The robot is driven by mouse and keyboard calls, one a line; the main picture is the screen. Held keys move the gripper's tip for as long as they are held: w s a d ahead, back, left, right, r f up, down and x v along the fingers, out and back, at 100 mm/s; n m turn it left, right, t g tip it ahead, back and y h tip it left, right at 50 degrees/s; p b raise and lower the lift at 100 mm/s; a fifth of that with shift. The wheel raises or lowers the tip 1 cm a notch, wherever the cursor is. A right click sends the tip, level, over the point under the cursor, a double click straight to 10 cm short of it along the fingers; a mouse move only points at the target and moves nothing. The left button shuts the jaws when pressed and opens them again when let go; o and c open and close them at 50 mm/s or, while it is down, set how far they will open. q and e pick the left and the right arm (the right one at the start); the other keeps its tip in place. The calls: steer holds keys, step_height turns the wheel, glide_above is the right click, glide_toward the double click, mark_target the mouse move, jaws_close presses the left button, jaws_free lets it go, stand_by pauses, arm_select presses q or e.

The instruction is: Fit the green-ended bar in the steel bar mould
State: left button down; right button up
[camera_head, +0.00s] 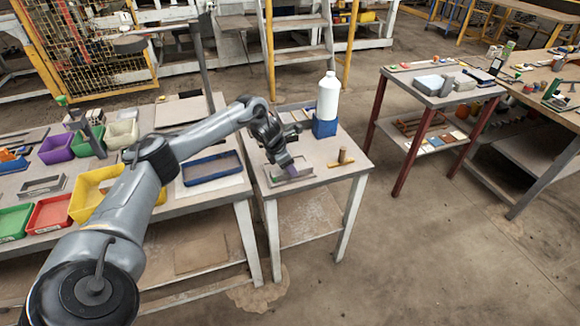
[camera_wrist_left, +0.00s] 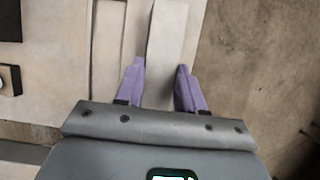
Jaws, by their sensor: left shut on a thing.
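My left gripper (camera_head: 289,170), with purple fingertips, points down over the steel bar mould (camera_head: 304,176) on the small table. In the left wrist view the gripper (camera_wrist_left: 162,88) is shut on a pale, long bar (camera_wrist_left: 168,45), which I take to be the green-ended bar. Its green end cannot be made out there. The long edges of the mould (camera_wrist_left: 108,45) show to the left of the bar. I cannot tell whether the bar is inside the mould or just above it. My right gripper is in neither view.
A white bottle (camera_head: 328,96) on a blue block (camera_head: 325,127) stands behind the mould. A small brown peg (camera_head: 342,156) stands to the right of it. A blue tray (camera_head: 212,168) and coloured bins lie on the bench at left.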

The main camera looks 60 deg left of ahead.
arm_select(q)
steer(key=shift+f, duration=0.55)
steer(key=c, duration=0.6)
jaws_free()
steer(key=p+v, duration=0.2)
steer(key=v, duration=0.8)
steer(key=shift+r, duration=0.4)
steer(key=shift+s+a, duration=0.1)
steer(key=shift+s, duration=0.05)
